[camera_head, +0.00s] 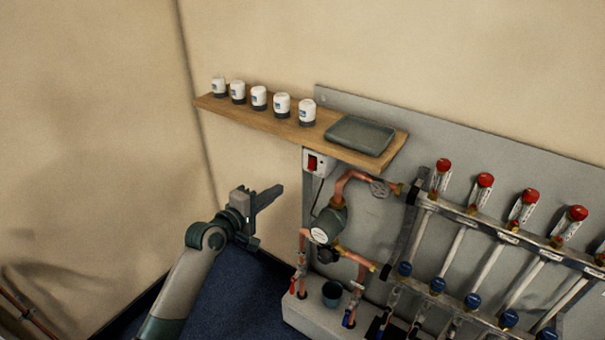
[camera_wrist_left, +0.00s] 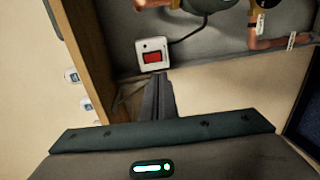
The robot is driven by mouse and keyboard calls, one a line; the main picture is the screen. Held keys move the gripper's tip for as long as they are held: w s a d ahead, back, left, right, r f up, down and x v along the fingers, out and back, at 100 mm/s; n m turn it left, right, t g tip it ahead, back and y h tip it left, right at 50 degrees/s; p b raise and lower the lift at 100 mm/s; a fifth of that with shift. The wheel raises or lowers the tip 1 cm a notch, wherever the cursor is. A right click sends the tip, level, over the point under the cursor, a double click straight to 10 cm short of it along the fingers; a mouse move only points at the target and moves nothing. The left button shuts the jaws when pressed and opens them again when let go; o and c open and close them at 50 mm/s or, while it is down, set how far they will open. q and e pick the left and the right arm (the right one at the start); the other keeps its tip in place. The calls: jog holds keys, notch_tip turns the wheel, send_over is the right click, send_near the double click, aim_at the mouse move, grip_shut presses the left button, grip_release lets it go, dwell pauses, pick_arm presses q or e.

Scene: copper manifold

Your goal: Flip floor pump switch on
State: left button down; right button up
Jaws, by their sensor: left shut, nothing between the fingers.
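The floor pump switch is a white box with a red rocker (camera_head: 312,162), mounted on the grey board just under the wooden shelf. It also shows in the left wrist view as the red rocker (camera_wrist_left: 152,58), with a dark cable running from the box to the pump. The rocker's on or off position cannot be told. The pump (camera_head: 327,226) sits below the switch on copper pipes. My left gripper (camera_head: 278,190) is shut and empty, left of the switch and lower in the picture. In the left wrist view its fingertips (camera_wrist_left: 160,78) point toward the switch box, apparently apart from it.
The wooden shelf (camera_head: 232,109) above holds several white capped items and a grey tray (camera_head: 360,136). The manifold with red-capped flow meters (camera_head: 485,180) and blue knobs stands at right. A dark cup (camera_head: 332,293) stands on the ledge below. Bare wall lies left.

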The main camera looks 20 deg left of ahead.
aim_at(312, 163)
dwell(0.3)
